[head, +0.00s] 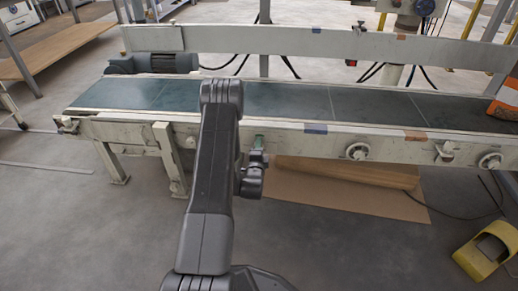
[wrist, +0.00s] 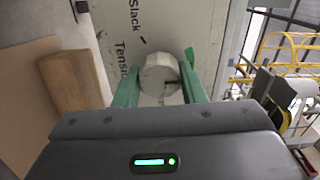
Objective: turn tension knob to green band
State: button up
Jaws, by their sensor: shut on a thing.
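The tension knob (wrist: 158,76) is a pale round knob with a dark mark on its right part, seen in the wrist view. It sits on a pale panel (wrist: 205,25) printed with "Slack" and partly hidden "Tens..." lettering. My gripper (wrist: 157,84) has its green fingers on either side of the knob and is shut on it. A small green patch (wrist: 189,56) shows just above the right fingertip; I cannot tell whether it is the green band. In the head view my gripper (head: 256,144) is at the conveyor's front rail, and the knob is hidden.
The conveyor belt (head: 380,104) runs across the head view. Other round knobs (head: 357,151) are on the front rail to the right. Cardboard (head: 340,190) lies under the conveyor. A yellow foot pedal (head: 487,250) stands at the lower right.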

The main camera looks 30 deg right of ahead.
jog(key=shift+f+m, duration=0.1)
jog(key=shift+m, duration=0.2)
jog(key=o, duration=1)
jog(key=shift+s, duration=0.1)
jog(key=p+v, duration=0.3)
jog(key=v, duration=1)
jog(key=shift+s+a, duration=0.2)
jog(key=shift+s, duration=0.15)
jog(key=b+x, duration=0.3)
jog(key=x, duration=1.1)
jog(key=shift+w, duration=0.1)
